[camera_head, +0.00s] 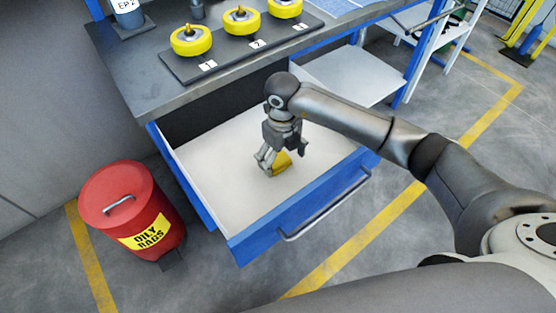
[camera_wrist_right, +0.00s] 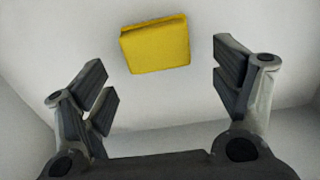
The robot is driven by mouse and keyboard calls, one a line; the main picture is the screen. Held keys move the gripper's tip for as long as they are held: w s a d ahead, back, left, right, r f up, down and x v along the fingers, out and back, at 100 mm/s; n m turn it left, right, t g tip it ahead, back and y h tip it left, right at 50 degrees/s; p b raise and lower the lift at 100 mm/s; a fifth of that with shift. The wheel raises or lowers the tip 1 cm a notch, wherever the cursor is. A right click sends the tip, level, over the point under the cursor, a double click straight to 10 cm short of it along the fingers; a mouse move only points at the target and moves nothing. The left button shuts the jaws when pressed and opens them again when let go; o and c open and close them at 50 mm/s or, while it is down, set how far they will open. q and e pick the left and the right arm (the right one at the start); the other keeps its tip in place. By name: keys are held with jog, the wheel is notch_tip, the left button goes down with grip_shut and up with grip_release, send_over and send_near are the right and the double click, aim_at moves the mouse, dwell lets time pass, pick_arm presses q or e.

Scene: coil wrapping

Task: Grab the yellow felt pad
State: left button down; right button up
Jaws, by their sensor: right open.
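The yellow felt pad (camera_head: 282,161) lies on the white floor of the open blue drawer (camera_head: 215,183). In the head view my right gripper partly covers it. In the right wrist view the pad (camera_wrist_right: 155,45) shows whole as a small yellow block, slightly tilted, ahead of the fingers and between their lines. My right gripper (camera_head: 283,158) is open and empty, pointing down into the drawer just above the pad. It also shows in the right wrist view (camera_wrist_right: 165,90), with its two fingers wide apart. My left gripper is not in view.
The drawer's blue front with its handle (camera_head: 325,205) and its side walls bound the space around the gripper. The grey bench top (camera_head: 145,75) overhangs the back. A black board (camera_head: 240,55) there holds yellow coils. A red oily rags bin (camera_head: 130,210) stands left.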

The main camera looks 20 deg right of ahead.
aim_at(283, 161)
jog(key=shift+f, duration=1.4)
jog(key=c, duration=1.1)
jog(key=shift+r, duration=0.15)
